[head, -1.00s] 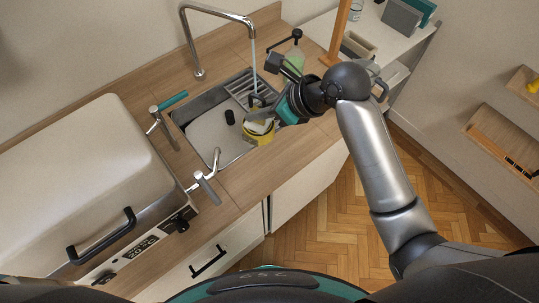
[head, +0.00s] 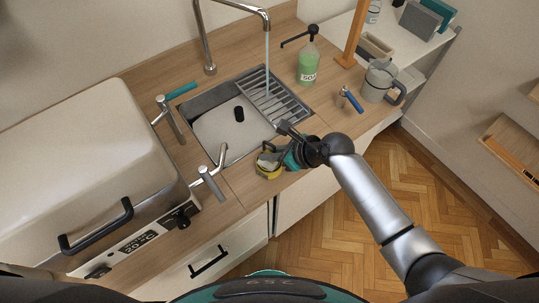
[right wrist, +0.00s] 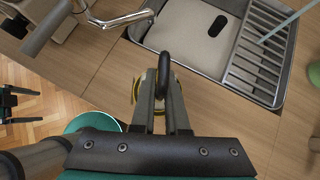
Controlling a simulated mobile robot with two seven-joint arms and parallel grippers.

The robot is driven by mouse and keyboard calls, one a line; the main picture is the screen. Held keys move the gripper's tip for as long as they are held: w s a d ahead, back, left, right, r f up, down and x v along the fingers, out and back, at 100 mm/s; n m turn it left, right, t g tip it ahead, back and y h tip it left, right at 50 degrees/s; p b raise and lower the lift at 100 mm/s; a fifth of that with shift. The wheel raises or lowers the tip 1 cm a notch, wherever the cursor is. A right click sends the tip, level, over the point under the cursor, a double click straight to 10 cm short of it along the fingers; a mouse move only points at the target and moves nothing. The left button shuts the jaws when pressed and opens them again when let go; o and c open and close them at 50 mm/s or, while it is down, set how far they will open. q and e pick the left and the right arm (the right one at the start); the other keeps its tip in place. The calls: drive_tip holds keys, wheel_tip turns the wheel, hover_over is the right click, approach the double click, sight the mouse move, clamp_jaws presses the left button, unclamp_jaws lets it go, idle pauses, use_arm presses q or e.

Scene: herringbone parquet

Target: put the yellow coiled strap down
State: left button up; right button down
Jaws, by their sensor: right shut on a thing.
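The yellow coiled strap (head: 268,174) is at the front side of the sink, over the strip of wooden counter near its front edge. My right gripper (head: 279,156) is shut on it. In the right wrist view the two fingers (right wrist: 161,95) point at the wooden counter. Slivers of the yellow strap (right wrist: 136,88) show beside them; the fingers hide most of the rest. I cannot tell whether the strap touches the counter. My left gripper is not in view.
The sink (head: 215,125) with its drain rack (head: 272,97) lies behind the strap, with water running from the tall tap (head: 233,8). Bare counter (head: 240,187) lies left of the strap.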

drive_tip(key=shift+f, duration=0.4)
drive_tip(key=shift+f, duration=0.1)
drive_tip(key=c, duration=0.9)
unclamp_jaws()
drive_tip(key=p+v, duration=0.2)
drive_tip(key=v, duration=1)
